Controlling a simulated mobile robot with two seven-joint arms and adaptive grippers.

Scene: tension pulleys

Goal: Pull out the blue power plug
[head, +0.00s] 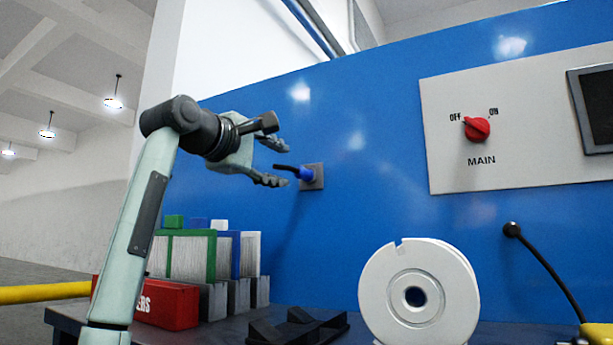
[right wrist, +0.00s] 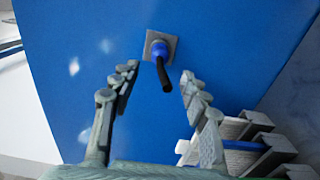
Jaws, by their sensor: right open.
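The blue power plug (head: 306,174) sits in a grey square socket plate (head: 318,184) on the blue panel, with a short black cable stub pointing out from it. My right gripper (head: 284,162) is open in front of the plug, its fingers pointing toward the panel. In the right wrist view, the plug (right wrist: 159,50) and its black cable (right wrist: 165,80) show between and just beyond the open fingertips (right wrist: 160,72). The fingers do not appear to touch the plug. My left gripper is not in view.
A white control panel with a red MAIN switch (head: 477,128) is at right. Below stand a white spool (head: 419,296), a black bracket (head: 295,328), a red box (head: 165,304) and several upright filter-like panels (head: 190,256). The blue panel around the socket is clear.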

